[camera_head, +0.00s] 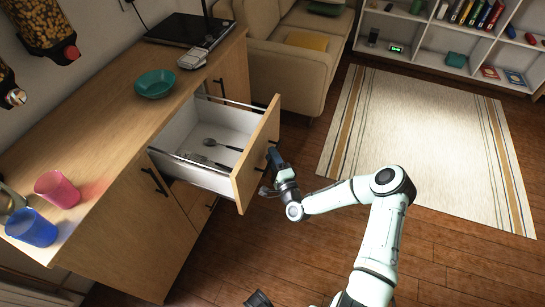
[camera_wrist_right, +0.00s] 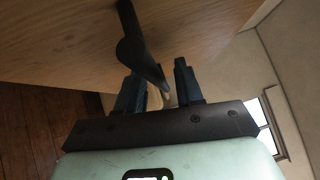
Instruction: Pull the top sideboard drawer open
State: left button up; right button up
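The top sideboard drawer (camera_head: 222,118) is pulled well out of the wooden sideboard (camera_head: 110,120), with its white inside showing. Cutlery (camera_head: 208,152) lies in it. My right gripper (camera_head: 272,160) is at the outer face of the drawer front (camera_head: 252,165). In the right wrist view, the dark bar handle (camera_wrist_right: 138,48) runs between the fingers of my right gripper (camera_wrist_right: 158,80). The fingers stand apart, with a gap visible beside the handle. A dark part at the bottom edge of the head view seems to be my left gripper (camera_head: 258,299); its fingers cannot be made out.
A teal bowl (camera_head: 155,83), a pink cup (camera_head: 57,189) and a blue cup (camera_head: 31,228) stand on the sideboard top. A beige sofa (camera_head: 295,70) is behind the drawer. A striped rug (camera_head: 425,135) and open floor lie to the right.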

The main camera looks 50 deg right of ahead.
jog(key=v, duration=1.3)
jog(key=shift+p, duration=0.4)
